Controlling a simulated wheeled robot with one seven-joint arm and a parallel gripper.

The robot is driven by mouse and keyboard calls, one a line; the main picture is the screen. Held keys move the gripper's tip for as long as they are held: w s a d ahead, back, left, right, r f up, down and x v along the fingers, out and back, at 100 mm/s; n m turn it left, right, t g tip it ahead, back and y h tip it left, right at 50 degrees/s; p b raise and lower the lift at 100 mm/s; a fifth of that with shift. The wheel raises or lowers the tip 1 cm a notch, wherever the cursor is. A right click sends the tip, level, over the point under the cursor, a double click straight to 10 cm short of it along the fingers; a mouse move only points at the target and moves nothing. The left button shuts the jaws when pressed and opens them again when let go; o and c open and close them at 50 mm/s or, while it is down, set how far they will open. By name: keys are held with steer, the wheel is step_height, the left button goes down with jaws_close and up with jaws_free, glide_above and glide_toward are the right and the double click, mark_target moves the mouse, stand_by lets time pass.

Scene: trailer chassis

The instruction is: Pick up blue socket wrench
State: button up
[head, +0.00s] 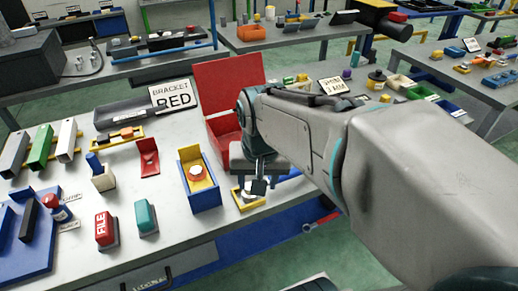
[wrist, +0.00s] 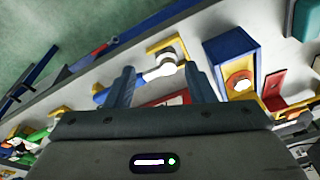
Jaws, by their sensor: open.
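What looks like the blue socket wrench (wrist: 102,95) lies near the table's front edge. In the wrist view its blue handle is to the left, and a pale metal part (wrist: 152,75) runs from it toward a yellow bracket (wrist: 168,45). In the head view a bit of the blue handle (head: 290,174) shows beside my arm, which hides much of it. My gripper (head: 257,188) points down over this spot. In the wrist view the open fingers (wrist: 159,75) stand either side of the pale part. I cannot tell whether they touch it.
A blue-and-yellow bin (head: 204,205) stands just left of my gripper. An open red box (head: 228,82) is behind it. Red (head: 105,232) and teal (head: 146,218) blocks lie further left. A red tool (head: 322,221) shows below the table's front edge.

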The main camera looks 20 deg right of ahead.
steer(key=w+d+m+g+b, duration=0.1)
steer(key=w+d+m+g, duration=0.1)
steer(key=w+d+m, duration=0.9)
steer(key=f, duration=0.2)
steer(key=s+a+f+m, duration=0.1)
steer(key=f, duration=0.2)
steer(key=f+m, duration=0.1)
steer(key=f, duration=0.2)
steer(key=shift+s+a+f+b, duration=0.1)
steer(key=shift+s+a+b, duration=0.1)
steer(key=shift+b, duration=0.15)
steer(key=shift+s+d+f, duration=0.15)
steer(key=shift+s+f, duration=0.05)
steer(key=shift+f, duration=1.15)
steer(key=shift+s+d+f, duration=0.1)
steer(key=shift+s+f, duration=0.05)
steer(key=shift+f, duration=1.15)
jaws_close()
